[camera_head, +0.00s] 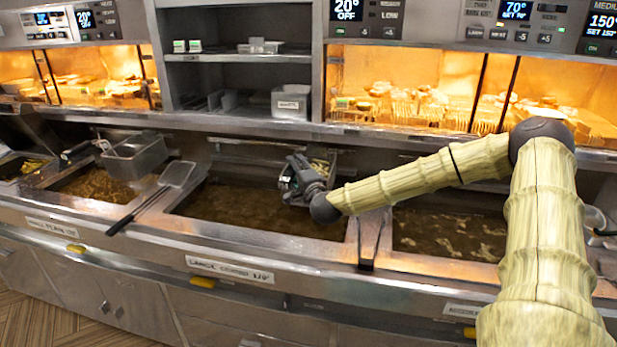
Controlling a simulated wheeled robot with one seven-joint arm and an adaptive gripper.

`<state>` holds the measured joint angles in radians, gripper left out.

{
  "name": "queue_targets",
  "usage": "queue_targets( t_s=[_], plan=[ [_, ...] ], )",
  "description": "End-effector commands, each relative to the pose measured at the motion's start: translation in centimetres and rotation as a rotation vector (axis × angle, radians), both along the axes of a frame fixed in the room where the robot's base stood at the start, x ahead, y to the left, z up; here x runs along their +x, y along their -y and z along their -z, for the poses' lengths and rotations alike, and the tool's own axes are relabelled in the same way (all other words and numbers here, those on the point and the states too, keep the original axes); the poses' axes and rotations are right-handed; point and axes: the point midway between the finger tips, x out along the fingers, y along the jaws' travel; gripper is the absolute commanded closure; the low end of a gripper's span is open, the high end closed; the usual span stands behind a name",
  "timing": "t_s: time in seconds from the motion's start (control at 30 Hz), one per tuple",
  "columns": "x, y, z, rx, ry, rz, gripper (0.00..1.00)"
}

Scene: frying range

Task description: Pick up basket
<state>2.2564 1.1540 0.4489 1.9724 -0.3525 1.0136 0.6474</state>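A metal basket (332,158) with pale food, perhaps fries, sits at the back of the middle fryer vat (245,215). My gripper (291,179) is just in front of and left of this basket, over the vat, and partly covers it. I cannot tell whether they touch. The fingers are small and dark, and their opening does not show clearly. A second metal basket (136,157) with a dark handle (76,150) sits over the left vat (98,186). Its inside looks empty.
A flat skimmer (176,174) with a long dark handle lies across the divider between the left and middle vats. The right vat (450,233) holds oil beneath my arm. Lit warming bays (415,90) and a shelf (238,58) with containers stand behind the vats.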

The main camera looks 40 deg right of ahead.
Motion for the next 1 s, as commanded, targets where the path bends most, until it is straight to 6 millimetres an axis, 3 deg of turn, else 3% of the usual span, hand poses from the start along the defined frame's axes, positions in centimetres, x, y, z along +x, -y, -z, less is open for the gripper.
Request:
queue_targets(
  t_s=[0.33,0.5,0.6,1.0],
  plan=[
    [0.33,0.03,0.02,0.001,0.000,-0.001,0.55],
    [0.32,0.03,0.01,0.001,0.000,-0.001,0.86],
    [0.31,0.03,0.03,0.001,0.000,-0.001,1.00],
    [0.33,0.02,-0.08,0.000,0.001,-0.001,1.00]
  ],
)
